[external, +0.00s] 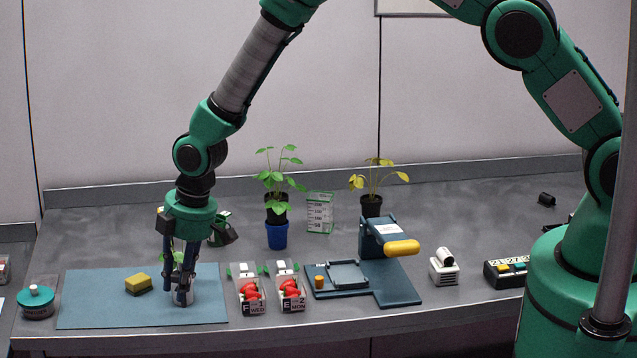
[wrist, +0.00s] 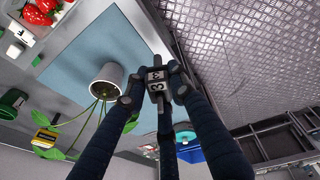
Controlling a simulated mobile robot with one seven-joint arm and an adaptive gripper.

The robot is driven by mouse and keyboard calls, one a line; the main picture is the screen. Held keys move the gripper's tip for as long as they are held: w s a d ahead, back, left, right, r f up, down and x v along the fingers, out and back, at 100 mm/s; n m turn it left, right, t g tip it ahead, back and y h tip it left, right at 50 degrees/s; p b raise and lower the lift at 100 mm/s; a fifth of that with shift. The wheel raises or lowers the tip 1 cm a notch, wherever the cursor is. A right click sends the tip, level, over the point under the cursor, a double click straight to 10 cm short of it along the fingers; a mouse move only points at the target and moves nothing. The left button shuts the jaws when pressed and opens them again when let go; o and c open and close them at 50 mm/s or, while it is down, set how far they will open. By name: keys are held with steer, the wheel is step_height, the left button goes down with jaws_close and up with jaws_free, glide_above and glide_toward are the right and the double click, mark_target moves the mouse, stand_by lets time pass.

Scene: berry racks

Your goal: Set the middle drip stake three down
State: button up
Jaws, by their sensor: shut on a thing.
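My gripper (external: 181,276) hangs low over the blue mat (external: 95,300). In the wrist view its fingers (wrist: 158,88) are shut on a drip stake with a tag marked 3 (wrist: 156,76), dark parts of it showing above and below the tag. I cannot tell whether the stake touches anything.
A yellow sponge (external: 138,285) lies on the mat, left of my gripper. A teal-lidded jar (external: 38,301) is at the far left. Two strawberry trays (external: 249,302) stand close right of the mat. Behind are a blue-potted plant (external: 277,235) and a yellow-leaved plant (external: 372,205).

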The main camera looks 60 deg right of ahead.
steer(key=shift+f, duration=0.1)
stand_by(0.3)
steer(key=shift+w, duration=0.1)
steer(key=w+a+p, duration=0.1)
steer(key=w, duration=0.4)
steer(key=w+a+f, duration=0.1)
steer(key=w+a, duration=0.1)
steer(key=w, duration=0.3)
steer(key=w+a+p, duration=0.1)
steer(key=w, duration=0.4)
steer(key=shift+a+f+p, duration=0.25)
steer(key=shift+a+p, duration=0.1)
steer(key=shift+a, duration=0.05)
steer(key=shift+f, duration=0.15)
steer(key=shift+s+p+x, duration=0.15)
steer(key=shift+p+x, duration=0.1)
steer(key=shift+x, duration=0.55)
steer(key=shift+s+p+x, duration=0.2)
steer(key=shift+p+x, duration=0.05)
steer(key=shift+x, duration=0.55)
steer(key=shift+d+f, duration=0.15)
steer(key=shift+f, duration=0.05)
steer(key=o, duration=0.8)
steer(key=shift+r, duration=0.1)
